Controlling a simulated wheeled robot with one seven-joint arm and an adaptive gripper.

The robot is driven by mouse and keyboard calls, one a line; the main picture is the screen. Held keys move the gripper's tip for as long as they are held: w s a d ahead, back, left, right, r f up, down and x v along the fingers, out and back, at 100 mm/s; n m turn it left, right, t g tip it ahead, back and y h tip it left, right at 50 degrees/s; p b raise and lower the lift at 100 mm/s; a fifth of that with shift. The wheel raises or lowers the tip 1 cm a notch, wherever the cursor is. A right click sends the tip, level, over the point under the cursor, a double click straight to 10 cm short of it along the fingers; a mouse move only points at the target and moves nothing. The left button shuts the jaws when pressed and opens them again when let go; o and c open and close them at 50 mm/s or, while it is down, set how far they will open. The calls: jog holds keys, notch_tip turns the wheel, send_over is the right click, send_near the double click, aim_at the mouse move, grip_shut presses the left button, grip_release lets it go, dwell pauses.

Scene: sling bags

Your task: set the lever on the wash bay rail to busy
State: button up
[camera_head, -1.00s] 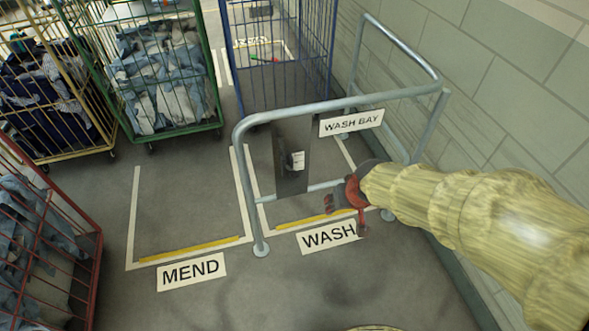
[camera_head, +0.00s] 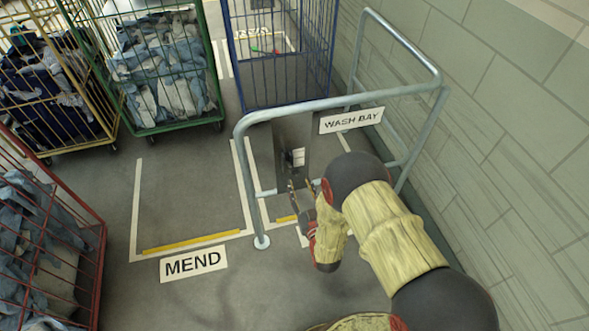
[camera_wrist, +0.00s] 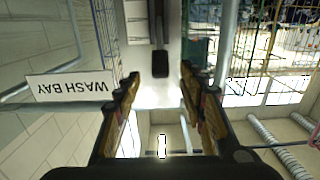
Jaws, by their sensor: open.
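The wash bay rail (camera_head: 330,102) is a grey tube frame with a white WASH BAY sign (camera_head: 350,120). A grey metal plate (camera_head: 291,133) hangs on it with a small white label (camera_head: 298,157). In the wrist view, a dark lever (camera_wrist: 160,62) stands out against the pale plate, between and just beyond the fingertips. My gripper (camera_head: 301,187) is open and close in front of the plate's lower part, with fingers spread on either side of the lever in the wrist view (camera_wrist: 160,78). Contact cannot be made out. The lever's setting cannot be read.
A block wall (camera_head: 500,130) runs along the right. A blue cage (camera_head: 275,60) stands behind the rail. Green (camera_head: 140,100), yellow (camera_head: 95,110) and red (camera_head: 95,240) cages of cloth stand left. The floor bay by the MEND sign (camera_head: 193,263) is empty.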

aim_at(294, 170)
jog(key=x, duration=0.2)
jog(key=b+x, duration=0.1)
jog(key=x, duration=0.4)
jog(key=shift+w+a+r, duration=0.15)
jog(key=shift+w+r, duration=0.15)
jog(key=shift+r, duration=0.05)
jog(key=shift+c, duration=1.2)
jog(key=c, duration=0.7)
grip_shut()
